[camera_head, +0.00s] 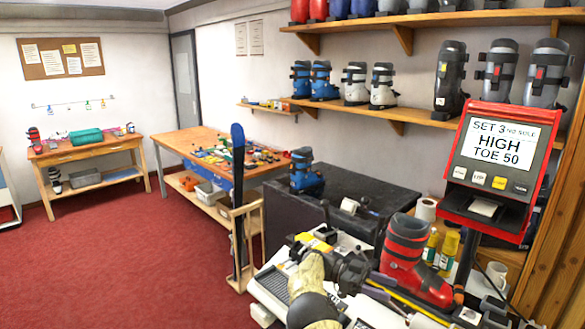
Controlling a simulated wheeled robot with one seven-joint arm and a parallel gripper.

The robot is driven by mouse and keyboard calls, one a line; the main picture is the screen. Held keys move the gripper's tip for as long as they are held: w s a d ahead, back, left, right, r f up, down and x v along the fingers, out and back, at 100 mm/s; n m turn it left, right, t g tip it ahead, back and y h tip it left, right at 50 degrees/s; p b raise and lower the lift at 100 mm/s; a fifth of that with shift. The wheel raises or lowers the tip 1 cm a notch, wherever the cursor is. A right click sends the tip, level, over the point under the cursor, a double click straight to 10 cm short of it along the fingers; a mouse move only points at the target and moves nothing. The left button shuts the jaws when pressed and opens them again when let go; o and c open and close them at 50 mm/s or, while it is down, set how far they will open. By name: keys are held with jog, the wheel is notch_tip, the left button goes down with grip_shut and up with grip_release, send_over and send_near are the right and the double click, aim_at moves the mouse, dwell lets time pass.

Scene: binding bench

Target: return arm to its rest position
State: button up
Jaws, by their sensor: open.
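My arm comes in at the bottom centre, with tan and dark grey links, over the light bench (367,310). Its dark end, which looks like my gripper (352,276), is over the bench, left of the red ski boot (407,262). My gripper is open. Its fingertips are hard to make out against the dark parts around it, and I see nothing held in it. The red boot stands upright on the bench. A red device (503,165) with a screen reading "SET 3", "HIGH" and "TOE 50" stands at the right.
A black cabinet (345,195) bears a blue boot (304,172) behind the bench. A dark ski (238,200) stands upright at the left. Bottles (448,250) and a white mug (496,275) crowd the right side. Red carpet (140,270) lies open at the left.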

jog(key=w+d+r+n+t+h+b, duration=0.1)
jog(key=w+d+r+n+t, duration=0.2)
jog(key=d+r+n+t, duration=0.25)
jog(key=w+d+r+n+t+h+b, duration=0.1)
jog(key=w+d+r+n+t+h, duration=0.1)
jog(key=w+d+r+t, duration=0.4)
jog(key=s+a+f+n+t+y+b, duration=0.2)
jog(key=s+a+f+n+t+y, duration=0.75)
jog(key=a+y, duration=0.55)
jog(key=s+a+f+n+g+y, duration=0.1)
jog(key=s+f+n+g, duration=0.1)
jog(key=s, duration=0.6)
jog(key=s+a+f+n+g+y, duration=0.1)
jog(key=s+g, duration=0.3)
jog(key=s, duration=0.5)
jog(key=s+a+f+n+g+y, duration=0.1)
jog(key=s+a+f+n+g, duration=0.1)
jog(key=s, duration=0.7)
notch_tip(320, 180, down, 2)
jog(key=shift+a+f+n+g, duration=0.1)
jog(key=shift+a+n+g, duration=0.3)
jog(key=shift+a, duration=0.15)
jog(key=shift+s, duration=0.1)
